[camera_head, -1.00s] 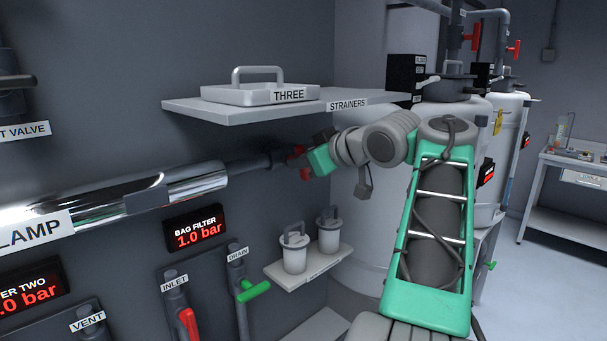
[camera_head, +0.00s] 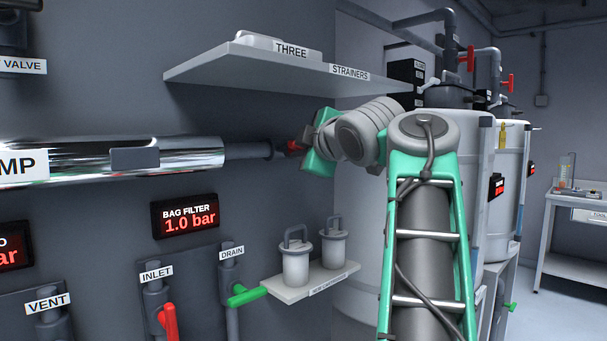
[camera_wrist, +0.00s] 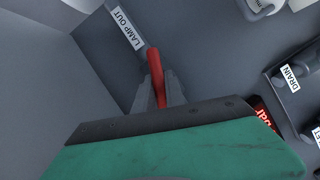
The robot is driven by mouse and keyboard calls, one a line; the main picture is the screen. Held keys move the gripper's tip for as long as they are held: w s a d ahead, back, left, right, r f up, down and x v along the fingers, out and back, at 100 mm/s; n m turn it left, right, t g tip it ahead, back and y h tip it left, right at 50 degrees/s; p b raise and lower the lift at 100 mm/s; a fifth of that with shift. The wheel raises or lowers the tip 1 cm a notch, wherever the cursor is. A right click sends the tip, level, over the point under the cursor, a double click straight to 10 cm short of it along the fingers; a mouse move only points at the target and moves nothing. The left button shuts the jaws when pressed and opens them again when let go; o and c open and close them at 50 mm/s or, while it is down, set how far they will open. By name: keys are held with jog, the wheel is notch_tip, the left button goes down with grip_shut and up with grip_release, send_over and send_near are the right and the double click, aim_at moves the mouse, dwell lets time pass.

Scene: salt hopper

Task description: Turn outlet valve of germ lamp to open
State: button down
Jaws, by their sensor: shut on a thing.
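The germ lamp (camera_head: 190,158) is a shiny horizontal cylinder on the wall at the left of the head view. A dark pipe runs from its right end to a valve with a red handle (camera_head: 295,146). The red handle also shows in the wrist view (camera_wrist: 156,76), below a label reading LAMP OUT (camera_wrist: 127,28). My gripper (camera_wrist: 160,92) is shut on the red handle, with a grey finger on each side of it. In the head view my green wrist hides part of the valve, and the valve body is mostly hidden in the wrist view.
A shelf labelled STRAINERS (camera_head: 270,72) juts out above my arm. Below are a small shelf with two canisters (camera_head: 296,262), a green drain handle (camera_head: 248,294) and a red inlet handle (camera_head: 169,322). Large white tanks (camera_head: 462,170) stand behind my arm.

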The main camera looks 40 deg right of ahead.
jog(key=n+b, duration=0.2)
jog(key=b, duration=0.1)
jog(key=shift+f+n+t+h+b, duration=0.3)
jog(key=shift+f+t, duration=0.05)
jog(key=shift+t, duration=0.05)
jog(key=shift+r+n+b, duration=0.1)
jog(key=shift+n+b, duration=0.3)
jog(key=shift+b, duration=0.2)
jog(key=shift+r+t, duration=0.1)
jog(key=shift+t, duration=0.2)
jog(key=c, duration=1.4)
grip_release()
jog(key=shift+s, duration=0.15)
